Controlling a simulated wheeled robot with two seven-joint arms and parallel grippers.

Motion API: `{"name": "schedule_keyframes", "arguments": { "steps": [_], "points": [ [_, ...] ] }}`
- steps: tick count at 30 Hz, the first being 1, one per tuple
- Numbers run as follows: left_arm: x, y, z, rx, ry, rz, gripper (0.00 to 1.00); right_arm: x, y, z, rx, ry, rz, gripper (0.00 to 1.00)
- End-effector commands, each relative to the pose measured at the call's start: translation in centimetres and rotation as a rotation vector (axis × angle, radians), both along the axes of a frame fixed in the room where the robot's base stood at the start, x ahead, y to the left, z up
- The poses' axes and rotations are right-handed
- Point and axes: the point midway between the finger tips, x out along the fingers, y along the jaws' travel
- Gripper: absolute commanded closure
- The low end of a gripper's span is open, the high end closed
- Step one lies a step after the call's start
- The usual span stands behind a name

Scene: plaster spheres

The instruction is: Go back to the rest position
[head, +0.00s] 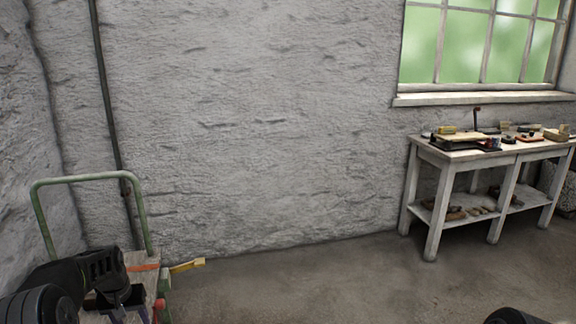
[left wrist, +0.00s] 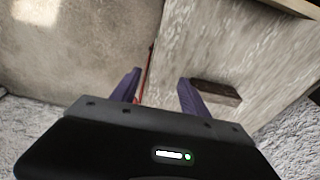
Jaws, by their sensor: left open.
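My left gripper (left wrist: 158,88) is open, with its two purple fingers apart and nothing between them in the left wrist view. In the head view my left arm comes in at the lower left, and the left gripper (head: 122,308) hangs low over the green-handled cart, partly cut off by the bottom edge. My right gripper is not in view; only a dark rounded part of mine shows at the bottom right edge of the head view. No plaster spheres show.
A cart with a green tube handle (head: 88,180) stands at the left by the rough wall. A yellow-handled tool (head: 187,265) sticks out from it. A dark block (left wrist: 216,92) lies on a pale surface beyond my fingers. A white workbench (head: 470,155) with tools stands right. The middle floor is clear.

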Motion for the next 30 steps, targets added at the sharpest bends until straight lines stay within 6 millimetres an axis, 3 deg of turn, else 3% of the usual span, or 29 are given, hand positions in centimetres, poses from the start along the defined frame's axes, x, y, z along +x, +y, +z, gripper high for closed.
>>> {"name": "schedule_keyframes", "arguments": {
  "steps": [8,11,17,20,23,27,30],
  "points": [
    [1.5,-1.4,-2.5,0.003,-0.105,-0.003,0.47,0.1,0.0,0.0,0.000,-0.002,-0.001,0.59],
    [1.6,-3.4,-4.6,-0.012,-0.138,-0.014,0.47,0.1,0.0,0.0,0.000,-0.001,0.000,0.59],
    [-0.1,-9.5,-9.8,-0.068,-0.182,-0.041,0.47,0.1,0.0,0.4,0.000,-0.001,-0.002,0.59],
    [-2.5,-13.9,-12.8,-0.110,-0.190,-0.059,0.47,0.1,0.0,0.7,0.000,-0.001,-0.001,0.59],
    [-6.6,-19.6,-15.9,-0.166,-0.182,-0.079,0.47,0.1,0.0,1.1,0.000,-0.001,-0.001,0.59],
    [-14.7,-27.5,-18.5,-0.247,-0.139,-0.110,0.47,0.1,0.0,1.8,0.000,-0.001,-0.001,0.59],
    [-20.8,-31.9,-19.0,-0.299,-0.087,-0.137,0.47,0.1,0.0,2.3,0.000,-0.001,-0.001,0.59]
  ]
}}
